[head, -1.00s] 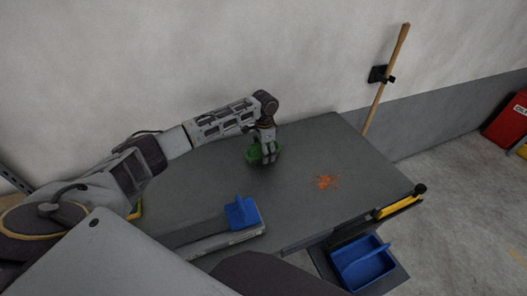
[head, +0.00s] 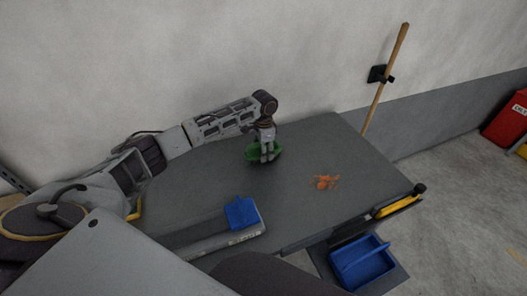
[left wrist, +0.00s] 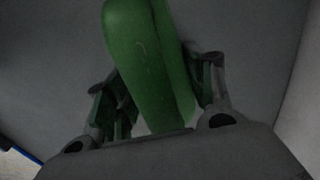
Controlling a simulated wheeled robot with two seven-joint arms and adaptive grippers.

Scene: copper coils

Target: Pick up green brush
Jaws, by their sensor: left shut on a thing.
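The green brush (head: 251,153) is at the far part of the grey table, partly hidden behind my left gripper (head: 267,157) in the head view. In the left wrist view the brush's long green body (left wrist: 150,60) runs between the two fingers of my left gripper (left wrist: 165,100), which are shut on it. I cannot tell whether the brush is lifted clear of the tabletop. My right gripper is not in view.
The grey table (head: 205,190) has an orange-brown heap (head: 324,182) right of the brush. A blue object (head: 241,213) lies near the front edge. A blue bin (head: 362,262) sits lower right. A wooden pole (head: 386,80) stands against the wall.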

